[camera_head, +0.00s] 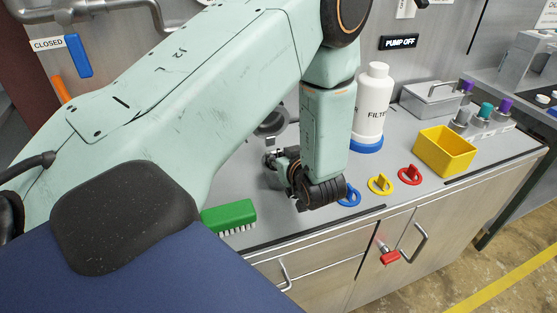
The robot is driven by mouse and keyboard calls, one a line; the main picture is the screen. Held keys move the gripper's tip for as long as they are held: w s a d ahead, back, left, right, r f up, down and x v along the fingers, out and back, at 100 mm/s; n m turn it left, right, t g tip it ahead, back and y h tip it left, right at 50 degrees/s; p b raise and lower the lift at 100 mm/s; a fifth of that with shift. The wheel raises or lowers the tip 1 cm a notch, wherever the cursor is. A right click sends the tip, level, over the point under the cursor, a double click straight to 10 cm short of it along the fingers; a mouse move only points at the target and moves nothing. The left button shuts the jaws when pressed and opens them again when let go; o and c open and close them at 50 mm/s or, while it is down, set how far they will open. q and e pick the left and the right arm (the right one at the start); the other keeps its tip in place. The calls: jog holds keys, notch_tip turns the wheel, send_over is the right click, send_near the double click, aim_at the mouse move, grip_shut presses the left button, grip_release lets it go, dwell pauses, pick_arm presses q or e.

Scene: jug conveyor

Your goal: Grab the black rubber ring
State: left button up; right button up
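My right gripper is not in view.
Blue (349,195), yellow (380,184) and red (410,174) tabbed rings lie along the counter (290,226). A green brush (229,215) is front left. A white FILTER bottle (371,105) stands behind. A yellow bin (446,151) and capped bottles (482,117) are at right.

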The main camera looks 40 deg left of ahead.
pick_arm(q)
jog(key=shift+w, duration=0.15)
jog(key=shift+d+r, duration=0.1)
jog(key=shift+a, duration=0.4)
jog(key=c, duration=0.3)
jog(key=shift+d, duration=0.15)
jog(key=shift+c, duration=1.3)
jog(key=shift+d, duration=0.15)
grip_shut()
jog(key=shift+a, duration=0.2)
